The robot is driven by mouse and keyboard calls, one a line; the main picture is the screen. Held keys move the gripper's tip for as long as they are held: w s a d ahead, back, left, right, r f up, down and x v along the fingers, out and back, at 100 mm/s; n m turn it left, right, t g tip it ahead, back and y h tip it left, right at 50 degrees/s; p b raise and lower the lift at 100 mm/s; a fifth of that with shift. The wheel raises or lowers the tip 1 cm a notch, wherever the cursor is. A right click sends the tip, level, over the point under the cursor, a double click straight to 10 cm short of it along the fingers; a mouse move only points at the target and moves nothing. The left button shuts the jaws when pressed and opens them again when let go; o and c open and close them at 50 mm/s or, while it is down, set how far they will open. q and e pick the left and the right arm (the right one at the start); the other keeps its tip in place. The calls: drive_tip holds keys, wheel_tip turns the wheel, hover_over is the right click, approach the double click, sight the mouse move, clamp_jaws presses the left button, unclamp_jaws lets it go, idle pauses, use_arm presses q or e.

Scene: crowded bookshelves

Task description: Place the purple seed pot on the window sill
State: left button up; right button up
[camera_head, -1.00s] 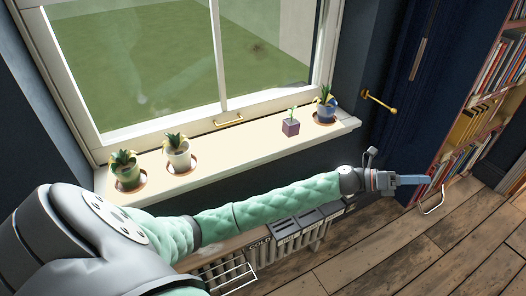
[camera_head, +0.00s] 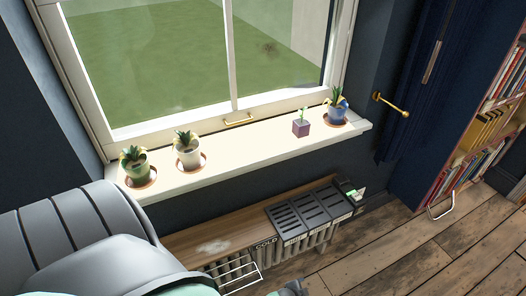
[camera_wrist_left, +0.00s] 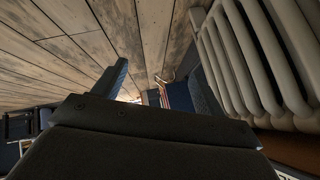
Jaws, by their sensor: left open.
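The small purple seed pot (camera_head: 301,129), a cube with a green sprout, stands upright on the cream window sill (camera_head: 245,148). It is towards the right end, just left of the blue pot, and nothing holds it. My left gripper (camera_wrist_left: 158,85) shows in the left wrist view with its two fingers apart and nothing between them. It points over the wooden floor beside the radiator, away from the pot. The head view shows only parts of my left arm at the lower left, not its fingers. My right gripper is not in view.
A green pot (camera_head: 135,165), a white pot (camera_head: 187,151) and a blue pot (camera_head: 337,106) with plants stand on the sill. Below are a radiator (camera_wrist_left: 255,55) and a wooden shelf (camera_head: 215,240) with dark trays (camera_head: 310,212). A bookshelf (camera_head: 470,145) stands right.

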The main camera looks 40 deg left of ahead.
use_arm(q)
drive_tip(key=s+f+n+g, duration=0.2)
drive_tip(key=s+f, duration=0.4)
drive_tip(key=s, duration=0.6)
drive_tip(key=s+f+n+g, duration=0.3)
drive_tip(key=s+f, duration=0.4)
drive_tip(key=s, duration=0.6)
drive_tip(key=shift+s+f+g, duration=0.15)
drive_tip(key=shift+f+g, duration=0.05)
drive_tip(key=shift+g, duration=0.4)
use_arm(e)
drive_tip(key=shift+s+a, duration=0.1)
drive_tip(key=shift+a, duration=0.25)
